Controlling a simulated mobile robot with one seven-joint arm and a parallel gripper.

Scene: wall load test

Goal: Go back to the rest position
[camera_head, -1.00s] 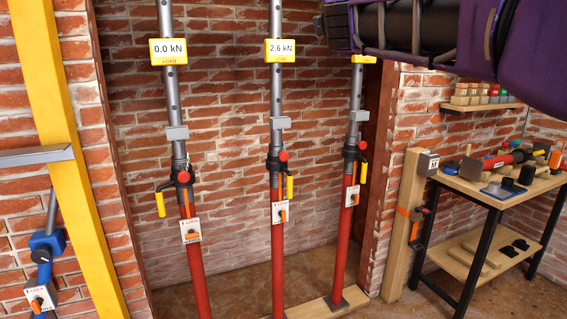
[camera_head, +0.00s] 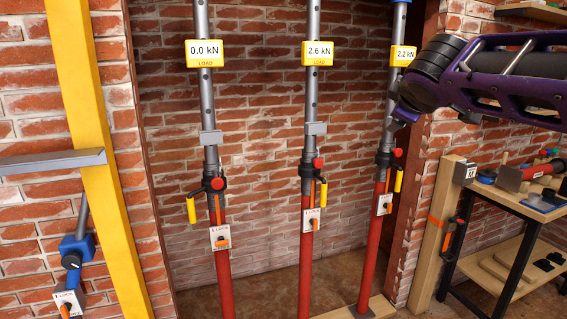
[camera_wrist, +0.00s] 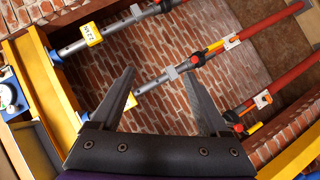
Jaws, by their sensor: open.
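My gripper (camera_wrist: 159,73) shows in the wrist view with its two dark fingers spread wide and nothing held between them. Behind the fingers, apart from them as far as I can tell, are the red and grey props and the brick wall. In the head view my purple arm reaches in from the right, its dark wrist in front of the right edge of the recess; the fingers cannot be made out there. The left prop (camera_head: 221,270) has a display (camera_head: 205,53) reading 0.0 kN. The middle prop (camera_head: 306,260) reads 2.6 kN and the right prop (camera_head: 374,255) reads 2.2 kN. All three stand upright.
A yellow post (camera_head: 95,190) and a grey ledge (camera_head: 50,162) stand at the left, above a blue clamp (camera_head: 76,248). At the right is a workbench (camera_head: 510,207) with tools, beside a wooden post (camera_head: 432,240). A wooden plank lies at the props' feet.

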